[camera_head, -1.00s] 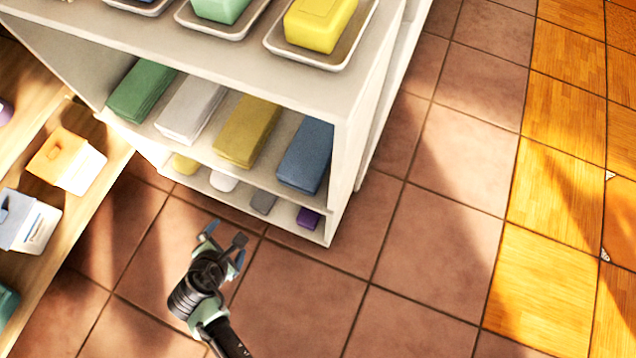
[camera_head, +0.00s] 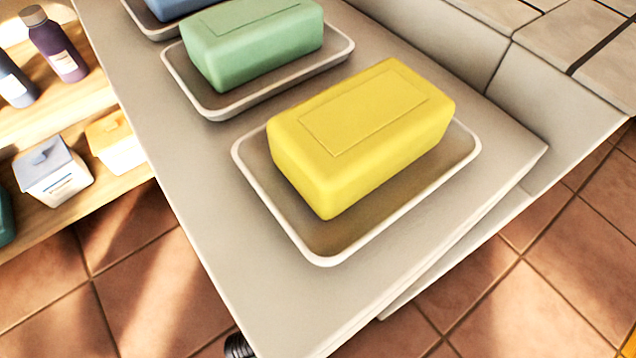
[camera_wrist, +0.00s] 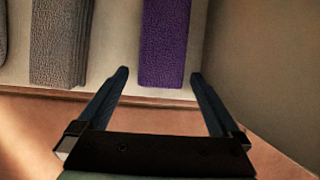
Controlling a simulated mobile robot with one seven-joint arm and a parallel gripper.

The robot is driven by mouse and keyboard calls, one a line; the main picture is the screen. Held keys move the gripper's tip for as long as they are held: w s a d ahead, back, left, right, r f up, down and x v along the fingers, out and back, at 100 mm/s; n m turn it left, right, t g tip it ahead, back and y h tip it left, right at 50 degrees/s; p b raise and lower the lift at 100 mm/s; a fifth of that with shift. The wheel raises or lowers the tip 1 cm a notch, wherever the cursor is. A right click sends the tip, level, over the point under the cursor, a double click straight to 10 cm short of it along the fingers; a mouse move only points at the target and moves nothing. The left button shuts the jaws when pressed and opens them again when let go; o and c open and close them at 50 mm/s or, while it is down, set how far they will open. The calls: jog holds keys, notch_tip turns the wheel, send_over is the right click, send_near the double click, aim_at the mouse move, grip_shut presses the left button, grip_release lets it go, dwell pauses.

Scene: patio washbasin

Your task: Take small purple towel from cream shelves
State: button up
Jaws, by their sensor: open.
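The small purple towel (camera_wrist: 164,45) lies on the bottom shelf of the cream shelves (camera_wrist: 118,50) in the wrist view. My gripper (camera_wrist: 158,78) is open and empty, its two fingertips just in front of the shelf's front edge, one to each side of the towel's near end. The towel is not between the fingers along its length; its near end is about level with the tips.
A grey towel (camera_wrist: 62,40) lies left of the purple one, and a shelf side wall (camera_wrist: 262,70) stands to the right. On top, a yellow soap bar (camera_head: 360,130) and a green one (camera_head: 252,42) sit on trays. A wooden shelf (camera_head: 100,195) with containers stands at left.

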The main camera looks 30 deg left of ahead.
jog(key=shift+w+d+b, duration=0.2)
jog(key=shift+w, duration=0.35)
jog(key=shift+w+d+b, duration=0.2)
jog(key=shift+w, duration=0.35)
jog(key=w+f+b, duration=0.1)
jog(key=w+d+f+b, duration=0.1)
jog(key=w+b, duration=0.1)
jog(key=shift+w+d, duration=0.15)
jog(key=shift+w, duration=0.15)
jog(key=shift+w+f+b, duration=0.2)
jog(key=shift+f+b, duration=0.15)
jog(key=shift+b, duration=0.05)
jog(key=shift+c, duration=0.3)
jog(key=c, duration=1.3)
jog(key=shift+o, duration=0.2)
jog(key=shift+r, duration=0.1)
